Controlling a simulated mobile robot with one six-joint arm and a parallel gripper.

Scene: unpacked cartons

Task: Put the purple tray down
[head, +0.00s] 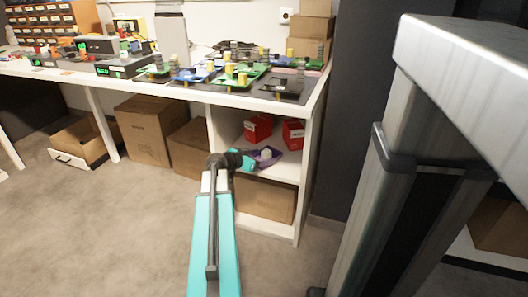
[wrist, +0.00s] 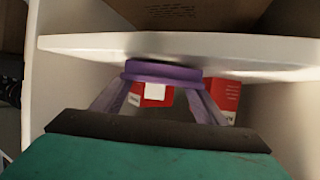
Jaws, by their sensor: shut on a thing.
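My gripper (head: 248,160) reaches in from the left and is shut on the tray's near side. In the wrist view, which looks upside down, the purple tray (wrist: 165,72) lies ahead of my gripper (wrist: 160,85), close to the shelf board (wrist: 80,44). I cannot tell whether the tray's underside touches the shelf.
Two red boxes (head: 258,127) (head: 293,134) stand on the same shelf behind the tray. A carton (head: 265,200) fills the space below. The bench top (head: 225,98) above carries circuit boards. A large grey post (head: 400,170) stands at the right.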

